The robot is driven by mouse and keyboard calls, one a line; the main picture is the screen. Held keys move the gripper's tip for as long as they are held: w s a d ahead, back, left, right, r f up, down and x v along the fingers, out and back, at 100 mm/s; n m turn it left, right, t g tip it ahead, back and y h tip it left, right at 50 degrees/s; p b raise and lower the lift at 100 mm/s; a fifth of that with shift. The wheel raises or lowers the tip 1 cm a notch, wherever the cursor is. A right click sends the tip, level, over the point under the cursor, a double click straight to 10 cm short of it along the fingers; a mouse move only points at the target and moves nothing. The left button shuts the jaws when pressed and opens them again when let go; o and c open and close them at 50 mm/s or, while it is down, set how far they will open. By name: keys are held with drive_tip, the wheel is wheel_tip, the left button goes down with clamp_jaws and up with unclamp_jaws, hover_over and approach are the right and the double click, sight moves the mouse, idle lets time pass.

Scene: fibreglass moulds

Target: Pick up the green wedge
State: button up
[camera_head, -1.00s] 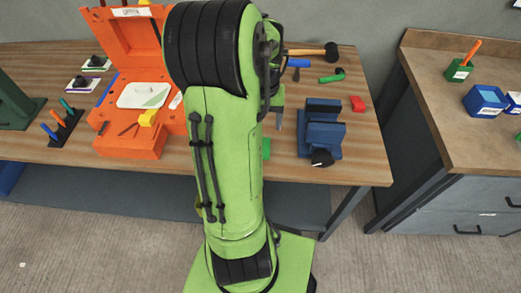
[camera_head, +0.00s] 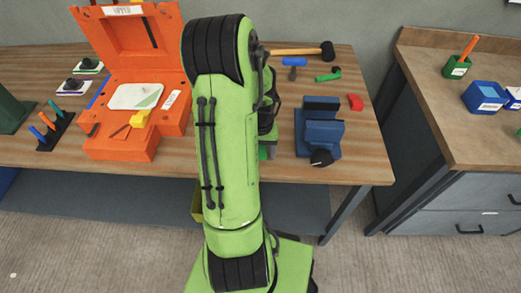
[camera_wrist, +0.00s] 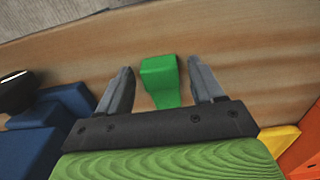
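The green wedge (camera_wrist: 160,80) lies on the wooden table in the wrist view, near the table's edge. My gripper (camera_wrist: 160,68) is open, with one grey finger to each side of the wedge. Gaps show between the fingers and the wedge, so it is not held. How high the fingertips are above the table is hard to tell. In the head view my arm hides most of the gripper and the spot where the wedge lies.
A blue vise (camera_head: 322,132) stands right of my arm; it also shows in the wrist view (camera_wrist: 60,118). An open orange case (camera_head: 118,147) with a yellow block (camera_head: 140,118) is on the left. A hammer (camera_head: 328,51) and a red block (camera_head: 355,102) lie farther back.

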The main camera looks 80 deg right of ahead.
sight(260, 152)
drive_tip(key=c, duration=1)
drive_tip(key=shift+o, duration=0.2)
wheel_tip(260, 152, up, 10)
drive_tip(key=p, duration=0.2)
